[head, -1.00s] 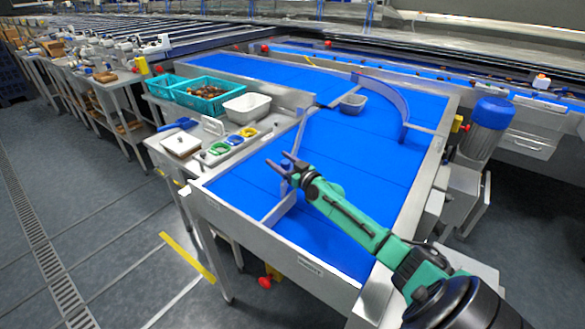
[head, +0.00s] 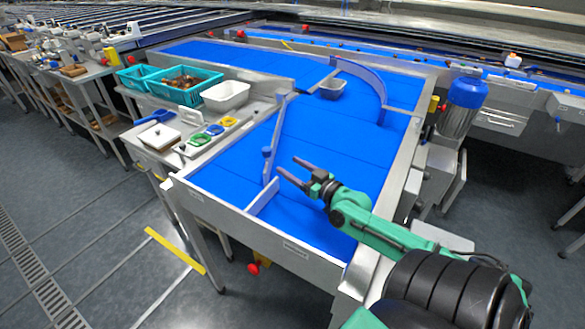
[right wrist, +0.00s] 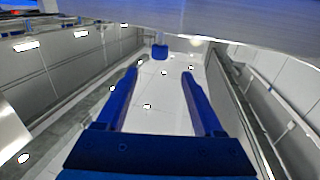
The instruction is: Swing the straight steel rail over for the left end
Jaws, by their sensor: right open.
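The straight steel rail (head: 275,133) stands on edge on the blue belt, slanting from the bin side down towards the near end. A round blue knob (head: 267,152) stands up at its near part. A short plate (head: 263,197) meets the rail there at an angle. My right gripper (head: 287,172) is open and empty above the belt, just right of the knob and apart from it. In the right wrist view the knob (right wrist: 160,52) shows beyond the two parted fingers. My left gripper is not in view.
A curved rail (head: 372,80) and a grey tub (head: 331,88) are farther up the belt (head: 335,130). Teal crates (head: 187,84), a white tub (head: 226,96) and coloured rings stand on the left side table. A blue motor (head: 467,92) is at the right.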

